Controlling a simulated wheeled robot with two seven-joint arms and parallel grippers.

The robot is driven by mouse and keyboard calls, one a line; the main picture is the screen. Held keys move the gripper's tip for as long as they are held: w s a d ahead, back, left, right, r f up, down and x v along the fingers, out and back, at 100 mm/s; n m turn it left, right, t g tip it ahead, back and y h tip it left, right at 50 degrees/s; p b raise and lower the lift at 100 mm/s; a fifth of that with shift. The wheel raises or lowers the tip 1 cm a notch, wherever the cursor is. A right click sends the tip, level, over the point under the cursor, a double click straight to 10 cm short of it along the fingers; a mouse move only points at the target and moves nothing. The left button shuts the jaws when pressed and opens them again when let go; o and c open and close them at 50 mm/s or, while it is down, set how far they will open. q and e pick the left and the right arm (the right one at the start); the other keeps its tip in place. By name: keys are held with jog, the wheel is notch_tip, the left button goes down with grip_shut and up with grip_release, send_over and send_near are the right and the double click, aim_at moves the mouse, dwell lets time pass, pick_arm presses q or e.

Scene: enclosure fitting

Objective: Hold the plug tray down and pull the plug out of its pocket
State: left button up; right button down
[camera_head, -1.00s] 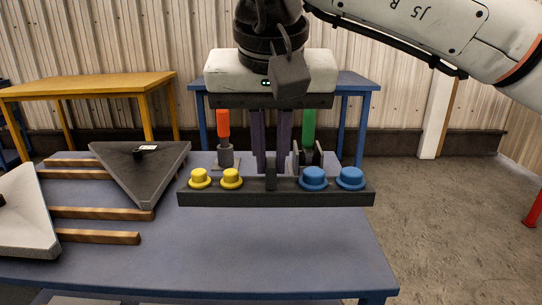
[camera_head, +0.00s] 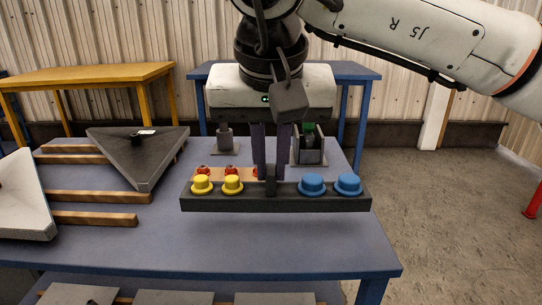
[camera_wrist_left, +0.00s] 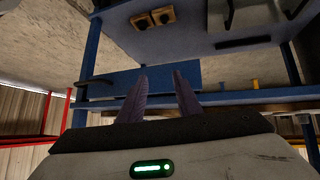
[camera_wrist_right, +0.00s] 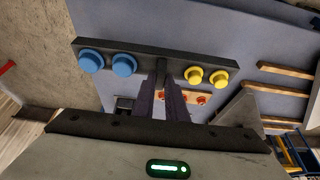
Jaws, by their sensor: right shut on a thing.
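The plug tray (camera_head: 275,204) is a long dark bar with two yellow plugs (camera_head: 202,185) at its left and two blue plugs (camera_head: 312,184) at its right in the head view. All of them sit upright in it. My right gripper (camera_head: 271,172) is shut on the upright tab at the tray's middle. In the right wrist view the tray (camera_wrist_right: 140,53) lies across the fingertips. I cannot tell whether the tray touches the table. My left gripper (camera_wrist_left: 162,76) shows only in its own wrist view, with fingers apart and nothing between them.
The blue table (camera_head: 300,248) has clear room in front of the tray. A wooden piece with red knobs (camera_head: 230,174) lies behind the tray. A dark triangular panel (camera_head: 138,155) and wooden strips (camera_head: 95,197) lie at the left. A grey holder (camera_head: 310,152) stands behind at the right.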

aim_at(271, 194)
jog(key=shift+f+b, duration=1.3)
jog(key=shift+f, duration=1.3)
jog(key=shift+f, duration=0.3)
